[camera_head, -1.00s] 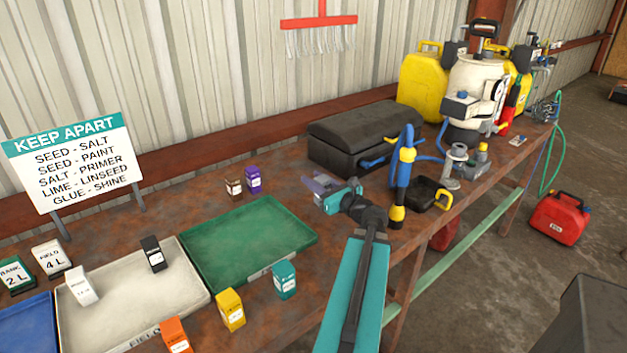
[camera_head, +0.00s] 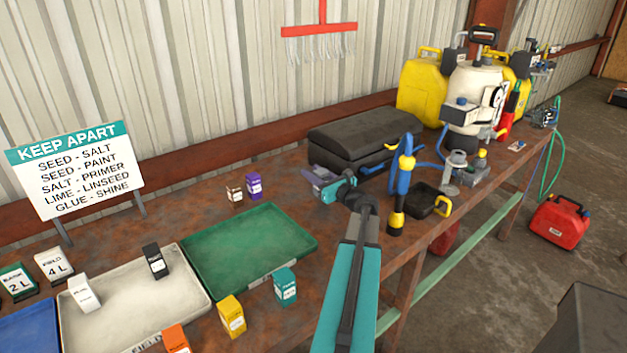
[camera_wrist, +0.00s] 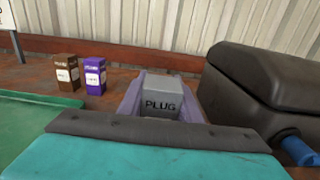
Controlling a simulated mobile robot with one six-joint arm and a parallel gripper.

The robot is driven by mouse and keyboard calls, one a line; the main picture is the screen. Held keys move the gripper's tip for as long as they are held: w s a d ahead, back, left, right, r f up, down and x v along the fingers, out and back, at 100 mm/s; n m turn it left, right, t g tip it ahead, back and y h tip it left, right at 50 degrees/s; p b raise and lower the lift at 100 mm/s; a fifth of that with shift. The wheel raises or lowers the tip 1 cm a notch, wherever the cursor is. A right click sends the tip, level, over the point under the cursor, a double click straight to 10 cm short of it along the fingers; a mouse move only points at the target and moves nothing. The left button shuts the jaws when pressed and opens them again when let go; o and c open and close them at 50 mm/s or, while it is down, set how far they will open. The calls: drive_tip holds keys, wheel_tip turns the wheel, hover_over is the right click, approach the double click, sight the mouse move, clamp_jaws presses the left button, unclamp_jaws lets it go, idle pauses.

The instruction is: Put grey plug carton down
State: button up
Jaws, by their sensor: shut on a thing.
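The grey plug carton (camera_wrist: 160,95), printed PLUG, shows in the wrist view between the pale purple fingers of my gripper (camera_wrist: 160,108). My gripper is shut on it. In the head view my gripper (camera_head: 320,180) is over the bench, right of the green tray (camera_head: 308,242) and in front of the black toolbox (camera_head: 352,160). The carton is hard to make out there. I cannot tell whether its bottom touches the bench.
A brown carton (camera_head: 235,193) and a purple carton (camera_head: 254,186) stand behind the green tray. A cream tray (camera_head: 196,297) holds a black carton (camera_head: 155,262) and a white carton (camera_head: 84,293). A blue-and-yellow tool (camera_head: 402,185) stands close right of my gripper.

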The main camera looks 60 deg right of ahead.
drive_tip(key=shift+w+d, duration=0.3)
drive_tip(key=shift+d, duration=0.15)
drive_tip(key=shift+f, duration=0.15)
drive_tip(key=shift+f+p, duration=0.5)
drive_tip(key=shift+f, duration=1.15)
drive_tip(key=shift+f, duration=0.2)
drive_tip(key=o, duration=1.1)
drive_tip(key=shift+r, duration=0.15)
drive_tip(key=shift+r, duration=0.1)
drive_tip(key=b+v, duration=0.2)
drive_tip(key=v, duration=1)
drive_tip(key=shift+a, duration=0.1)
